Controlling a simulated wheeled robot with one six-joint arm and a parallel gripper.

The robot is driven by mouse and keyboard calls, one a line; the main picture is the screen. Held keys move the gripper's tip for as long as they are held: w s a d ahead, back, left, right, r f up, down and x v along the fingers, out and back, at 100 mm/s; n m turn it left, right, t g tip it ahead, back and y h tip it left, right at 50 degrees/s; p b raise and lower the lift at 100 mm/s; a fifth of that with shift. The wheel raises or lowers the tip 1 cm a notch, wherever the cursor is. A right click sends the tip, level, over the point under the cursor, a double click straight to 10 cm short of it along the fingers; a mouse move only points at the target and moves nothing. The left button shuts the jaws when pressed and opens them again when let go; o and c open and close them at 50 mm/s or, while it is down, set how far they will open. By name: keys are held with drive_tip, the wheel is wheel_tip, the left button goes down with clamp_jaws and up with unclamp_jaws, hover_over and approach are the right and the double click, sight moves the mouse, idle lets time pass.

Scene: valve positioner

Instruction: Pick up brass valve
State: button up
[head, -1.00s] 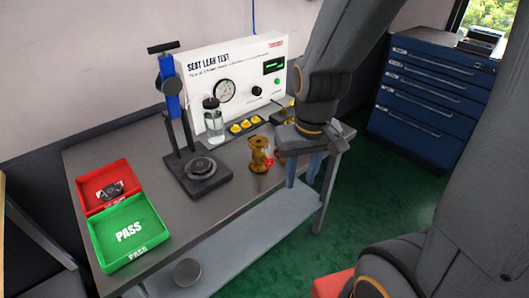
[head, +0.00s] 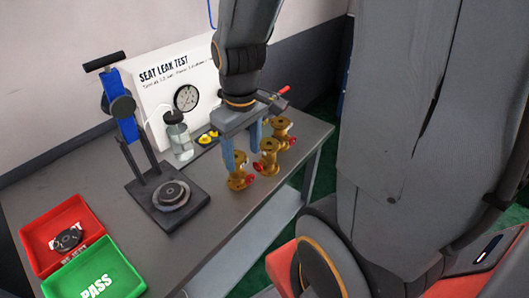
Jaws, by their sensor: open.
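Three brass valves with red parts stand upright on the right part of the grey bench in the head view. The left one (head: 241,176) is nearest the test stand, the middle one (head: 267,160) is beside it, and the right one (head: 283,133) is farther back. My gripper (head: 243,158) points down with its two blue-grey fingers apart and empty. The left finger overlaps the left valve's edge in the picture, and the right finger ends behind that valve's top. I cannot tell whether either finger touches a valve.
A black clamp stand (head: 168,196) with a round seat is left of the valves. The white seat leak test panel (head: 160,92) and a bottle (head: 178,138) are behind. A red tray (head: 36,240) and green PASS tray (head: 122,268) lie at left. The bench front is clear.

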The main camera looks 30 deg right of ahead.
sight(268, 153)
drive_tip(key=w+d+n, duration=0.1)
drive_tip(key=d+n, duration=0.2)
drive_tip(key=n, duration=0.1)
drive_tip(key=w+d+r+n, duration=0.1)
drive_tip(key=w+d+n, duration=0.1)
drive_tip(key=d+n, duration=0.1)
drive_tip(key=w+d+n+g, duration=0.1)
drive_tip(key=w+d+n, duration=0.1)
drive_tip(key=n, duration=0.4)
drive_tip(key=shift+w+d+r, duration=0.1)
drive_tip(key=shift+d+r, duration=0.15)
drive_tip(key=shift+d, duration=0.6)
drive_tip(key=shift+w+d+n, duration=0.15)
drive_tip(key=shift+d+n, duration=0.3)
drive_tip(key=shift+n, duration=0.35)
drive_tip(key=shift+f+p, duration=1.2)
drive_tip(key=shift+f, duration=4.75)
clamp_jaws()
